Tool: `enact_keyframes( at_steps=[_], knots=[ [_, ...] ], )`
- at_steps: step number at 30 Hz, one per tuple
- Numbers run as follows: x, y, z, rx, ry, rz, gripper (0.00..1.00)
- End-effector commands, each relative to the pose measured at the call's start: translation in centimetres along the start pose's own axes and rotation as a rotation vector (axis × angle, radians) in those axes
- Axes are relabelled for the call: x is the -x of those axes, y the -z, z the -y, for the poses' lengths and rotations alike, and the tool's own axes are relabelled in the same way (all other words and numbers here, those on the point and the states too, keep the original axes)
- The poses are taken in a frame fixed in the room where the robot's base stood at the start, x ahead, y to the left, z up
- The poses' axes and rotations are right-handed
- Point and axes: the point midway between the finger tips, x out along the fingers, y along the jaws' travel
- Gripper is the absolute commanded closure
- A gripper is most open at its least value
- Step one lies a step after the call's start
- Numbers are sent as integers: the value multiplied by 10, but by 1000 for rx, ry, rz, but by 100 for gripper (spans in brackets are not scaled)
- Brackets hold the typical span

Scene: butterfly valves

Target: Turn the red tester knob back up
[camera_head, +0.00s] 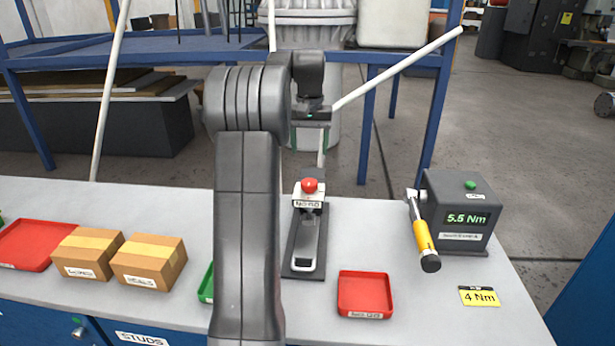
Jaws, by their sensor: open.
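The red round knob (309,185) sits on top of a white block labelled NO-GO (308,200), part of a dark bench fixture (303,262) with a pale loop at its near end. My gripper (310,138) is behind and above the knob in the picture, pointing down. Its jaws are open, with greenish pads on the fingers. I see no contact with the knob. A thin pale upright strip shows between the fingers, above the knob; I cannot tell what it belongs to. My arm hides the bench just left of the fixture.
A grey torque tester (462,210) reads 5.5 Nm, with a yellow-handled wrench (425,240) at its left. A yellow 4 Nm card (479,296) lies nearby. A red tray (365,294) is right of the fixture. Two cardboard boxes (148,262) stand left. A white rod (400,68) slants past my gripper.

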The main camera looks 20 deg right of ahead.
Motion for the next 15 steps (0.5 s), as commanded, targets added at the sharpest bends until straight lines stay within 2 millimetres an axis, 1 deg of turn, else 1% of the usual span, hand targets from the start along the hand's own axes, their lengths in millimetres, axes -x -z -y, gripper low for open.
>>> enact_keyframes(
  at_steps=[1, 3, 9, 12, 15],
  knots=[
    [-12, -1, 0, 0, 0, 5, 36],
    [-28, -1, 0, 0, 0, 6, 36],
    [-67, -1, 0, 0, 0, 4, 36],
    [-83, -1, 0, 0, 0, 3, 36],
    [-94, 0, 0, 0, 0, 1, 36]
  ],
)
